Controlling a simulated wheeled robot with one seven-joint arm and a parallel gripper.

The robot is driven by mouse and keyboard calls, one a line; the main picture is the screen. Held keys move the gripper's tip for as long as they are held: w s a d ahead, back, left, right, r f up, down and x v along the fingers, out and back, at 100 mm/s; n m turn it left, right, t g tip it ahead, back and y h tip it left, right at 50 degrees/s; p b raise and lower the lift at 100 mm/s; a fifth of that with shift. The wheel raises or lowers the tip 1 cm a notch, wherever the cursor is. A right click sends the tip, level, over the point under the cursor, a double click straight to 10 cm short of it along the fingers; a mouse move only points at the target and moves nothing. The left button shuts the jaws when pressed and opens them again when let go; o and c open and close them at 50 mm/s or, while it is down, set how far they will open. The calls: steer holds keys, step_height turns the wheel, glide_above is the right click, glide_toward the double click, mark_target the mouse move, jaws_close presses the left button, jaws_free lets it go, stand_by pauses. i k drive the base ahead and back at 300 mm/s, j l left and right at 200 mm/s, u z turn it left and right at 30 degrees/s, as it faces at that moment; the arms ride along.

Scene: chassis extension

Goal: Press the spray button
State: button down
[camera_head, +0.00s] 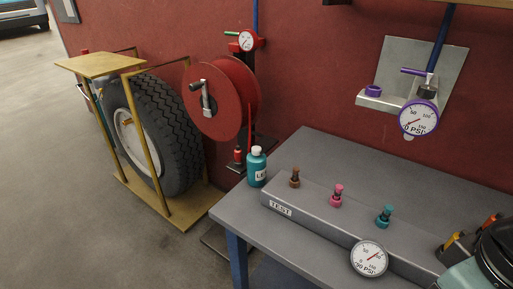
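No part is clearly marked as a spray button. A grey panel labelled TEST (315,222) lies on the workbench, carrying a brown knob (295,177), a pink knob (338,195) and a teal knob (384,215), all upright. A teal bottle (257,169) with a white cap stands at the panel's left end; its label is only partly legible. A purple knob (373,91) sits on the metal wall plate (420,62). I cannot make out my gripper in this view.
The grey workbench (318,150) is clear behind the panel. Dial gauges show on the panel front (369,259) and wall plate (418,117). A red hose reel (222,98) and caged tire (155,135) stand left. A black rounded object (497,255) and orange-tipped items fill the lower right.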

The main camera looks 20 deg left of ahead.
mark_target(255, 150)
steer(key=j, duration=0.65)
steer(key=i+j+u, duration=0.1)
steer(key=j, duration=0.55)
steer(key=i+j, duration=0.1)
steer(key=j, duration=0.55)
